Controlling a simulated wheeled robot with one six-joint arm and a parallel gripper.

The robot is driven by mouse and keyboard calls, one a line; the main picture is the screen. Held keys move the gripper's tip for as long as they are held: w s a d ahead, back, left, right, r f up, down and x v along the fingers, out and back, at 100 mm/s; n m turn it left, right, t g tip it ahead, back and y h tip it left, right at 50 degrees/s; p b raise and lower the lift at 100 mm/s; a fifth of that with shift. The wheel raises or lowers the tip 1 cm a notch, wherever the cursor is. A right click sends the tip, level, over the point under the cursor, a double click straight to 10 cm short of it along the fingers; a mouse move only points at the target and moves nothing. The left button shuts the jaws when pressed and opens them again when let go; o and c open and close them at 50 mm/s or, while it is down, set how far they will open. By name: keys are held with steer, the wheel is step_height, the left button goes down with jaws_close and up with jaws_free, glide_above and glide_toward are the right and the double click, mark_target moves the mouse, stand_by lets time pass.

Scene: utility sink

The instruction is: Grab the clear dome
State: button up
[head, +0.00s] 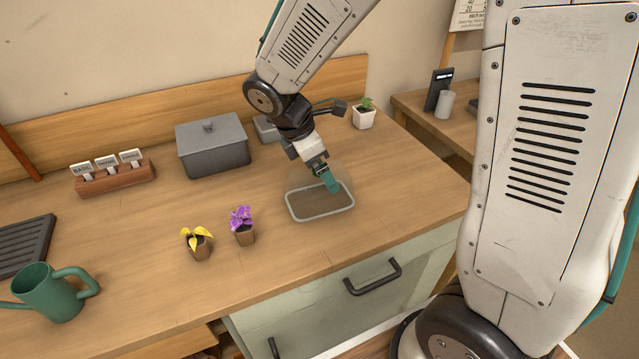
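The clear dome (306,203) is a see-through cover with a pale grey rounded-rectangle rim. It stands on the wooden counter, right of the middle and near the front edge. My gripper (331,184) points down over the dome's right part, its green fingers overlapping the clear body in the picture. I cannot tell whether the fingers touch the dome or whether they are open or shut. The top of the dome is faint and partly hidden by my gripper.
A purple flower pot (244,235) and a yellow plant pot (200,247) stand left of the dome. A grey lidded box (213,150) is behind. A white plant pot (364,118) stands at the back right. A green watering can (50,295) is front left. Counter right of the dome is clear.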

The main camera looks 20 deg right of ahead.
steer(key=c, duration=1.3)
steer(key=shift+c, duration=0.2)
steer(key=shift+r, duration=0.1)
